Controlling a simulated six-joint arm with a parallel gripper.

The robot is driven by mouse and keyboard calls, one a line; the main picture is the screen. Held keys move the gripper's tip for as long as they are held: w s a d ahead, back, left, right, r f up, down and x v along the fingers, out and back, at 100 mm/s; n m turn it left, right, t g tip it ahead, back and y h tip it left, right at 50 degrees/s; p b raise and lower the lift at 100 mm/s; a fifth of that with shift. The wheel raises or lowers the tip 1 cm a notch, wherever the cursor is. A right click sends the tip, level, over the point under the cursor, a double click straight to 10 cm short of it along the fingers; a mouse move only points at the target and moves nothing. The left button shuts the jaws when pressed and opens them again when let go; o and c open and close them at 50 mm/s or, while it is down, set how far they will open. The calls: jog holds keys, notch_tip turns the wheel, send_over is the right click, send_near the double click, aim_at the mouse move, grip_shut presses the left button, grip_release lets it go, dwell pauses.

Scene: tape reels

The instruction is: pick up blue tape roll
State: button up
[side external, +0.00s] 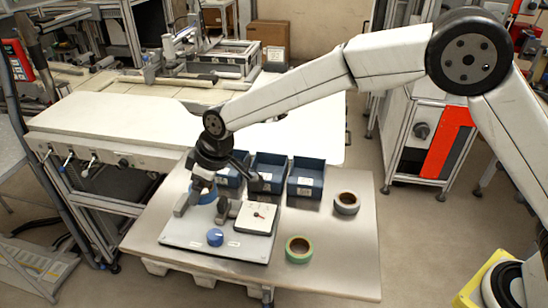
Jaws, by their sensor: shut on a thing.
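The blue tape roll (207,197) is at the left rear of a white board on the metal table, partly hidden by my gripper. My gripper (201,190) points down over it and is shut on it. I cannot tell whether the roll touches the board or is slightly raised.
A blue knob-like piece (215,237) and a white square block (255,216) are on the white board (190,238). A green tape roll (299,250) and a grey tape roll (347,203) lie to the right. Blue bins (305,177) line the rear. The table's front right is clear.

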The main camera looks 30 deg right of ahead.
jog(key=s+d+r, duration=0.5)
jog(key=s+r, duration=0.1)
jog(key=s, duration=0.4)
jog(key=shift+r, duration=0.4)
jog(key=shift+d, duration=0.1)
dwell(0.8)
jog(key=w+d, duration=0.4)
jog(key=d, duration=0.7)
jog(key=w+d, duration=0.4)
jog(key=d, duration=0.8)
jog(key=shift+r, duration=0.4)
jog(key=shift+f, duration=0.15)
jog(key=shift+f, duration=2.8)
